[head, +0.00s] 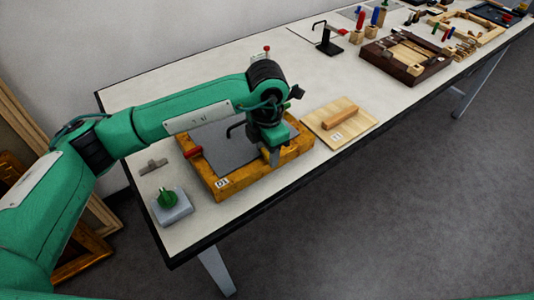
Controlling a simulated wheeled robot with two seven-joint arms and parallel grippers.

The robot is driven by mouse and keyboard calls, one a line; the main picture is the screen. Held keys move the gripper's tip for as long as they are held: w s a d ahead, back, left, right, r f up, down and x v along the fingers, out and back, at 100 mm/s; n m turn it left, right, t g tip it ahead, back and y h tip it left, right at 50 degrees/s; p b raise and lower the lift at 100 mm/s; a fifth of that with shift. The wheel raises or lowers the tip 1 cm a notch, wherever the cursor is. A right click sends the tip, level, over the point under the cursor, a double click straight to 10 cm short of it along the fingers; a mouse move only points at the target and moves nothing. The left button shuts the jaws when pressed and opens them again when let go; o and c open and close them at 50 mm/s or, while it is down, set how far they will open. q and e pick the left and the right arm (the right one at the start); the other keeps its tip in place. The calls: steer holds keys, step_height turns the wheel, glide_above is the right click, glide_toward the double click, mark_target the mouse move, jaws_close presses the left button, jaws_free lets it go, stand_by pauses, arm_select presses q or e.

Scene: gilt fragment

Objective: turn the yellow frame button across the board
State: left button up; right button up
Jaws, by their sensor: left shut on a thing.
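The yellow-brown wooden frame (235,184), labelled D1, lies flat on the near left part of the table around a dark grey board (222,146). My left gripper (272,157) points down at the right part of the frame, close to its inner edge. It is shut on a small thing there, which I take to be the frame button. The fingers and wrist hide the button, so I cannot tell how it is turned. My right gripper is not in view.
A red-handled part (193,152) sits at the frame's left edge. A grey block with a green knob (168,198) and a grey clip (153,166) lie to the left. A light wooden board with a handle (339,118) lies to the right.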

mark_target(267, 154)
arm_select(q)
steer(key=shift+n, duration=0.4)
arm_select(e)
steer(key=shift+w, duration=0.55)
arm_select(q)
steer(key=o, duration=1)
steer(key=shift+r+b, duration=0.1)
steer(key=shift+b, duration=0.2)
steer(key=shift+r, duration=0.3)
step_height(267, 154, up, 5)
steer(key=shift+f+b, duration=0.1)
steer(key=shift+b, duration=0.35)
step_height(267, 154, up, 8)
steer(key=shift+r+b, duration=0.15)
steer(key=shift+b, duration=0.3)
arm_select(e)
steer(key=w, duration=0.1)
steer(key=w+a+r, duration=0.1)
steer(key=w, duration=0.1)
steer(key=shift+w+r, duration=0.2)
